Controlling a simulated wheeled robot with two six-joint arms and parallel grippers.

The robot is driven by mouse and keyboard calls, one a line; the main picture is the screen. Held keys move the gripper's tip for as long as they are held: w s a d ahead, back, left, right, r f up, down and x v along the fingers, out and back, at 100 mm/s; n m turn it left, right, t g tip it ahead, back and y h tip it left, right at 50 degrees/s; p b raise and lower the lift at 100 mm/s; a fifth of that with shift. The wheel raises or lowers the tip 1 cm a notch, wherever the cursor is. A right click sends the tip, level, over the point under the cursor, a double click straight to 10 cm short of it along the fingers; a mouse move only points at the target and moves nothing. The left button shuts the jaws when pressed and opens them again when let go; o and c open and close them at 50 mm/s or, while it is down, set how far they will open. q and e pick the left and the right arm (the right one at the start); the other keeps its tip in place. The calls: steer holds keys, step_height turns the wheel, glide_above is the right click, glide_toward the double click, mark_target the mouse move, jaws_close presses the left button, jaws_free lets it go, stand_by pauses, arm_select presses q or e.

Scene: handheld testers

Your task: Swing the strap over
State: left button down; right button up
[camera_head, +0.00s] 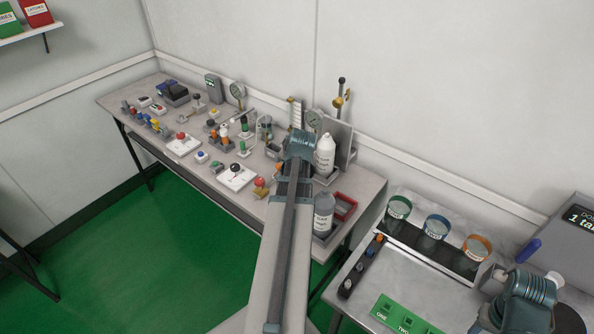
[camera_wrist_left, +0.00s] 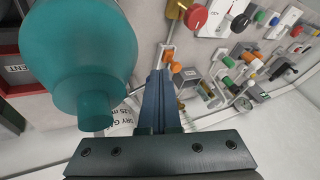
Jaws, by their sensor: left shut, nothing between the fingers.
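In the left wrist view my left gripper (camera_wrist_left: 160,82) is shut and empty, its fingers pointing at the bench. Just past the fingertips is a small pale bracket with an orange part (camera_wrist_left: 175,67); I cannot tell whether they touch it. I cannot pick out a strap for certain. In the head view my left arm reaches over the bench and its wrist (camera_head: 300,145) hides the gripper and what lies under it. My right wrist (camera_head: 527,288) is at the lower right, and its fingers cannot be made out.
A teal bottle (camera_wrist_left: 85,50) stands close beside my left fingers. Several testers crowd the bench to the left.

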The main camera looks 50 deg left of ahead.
arm_select(q)
steer(key=a+m+t, duration=0.1)
steer(key=a+m, duration=0.1)
steer(key=a, duration=0.5)
steer(key=shift+s+m+t+h, duration=0.3)
steer(key=shift+s+m, duration=0.05)
steer(key=shift+m, duration=0.05)
stand_by(0.3)
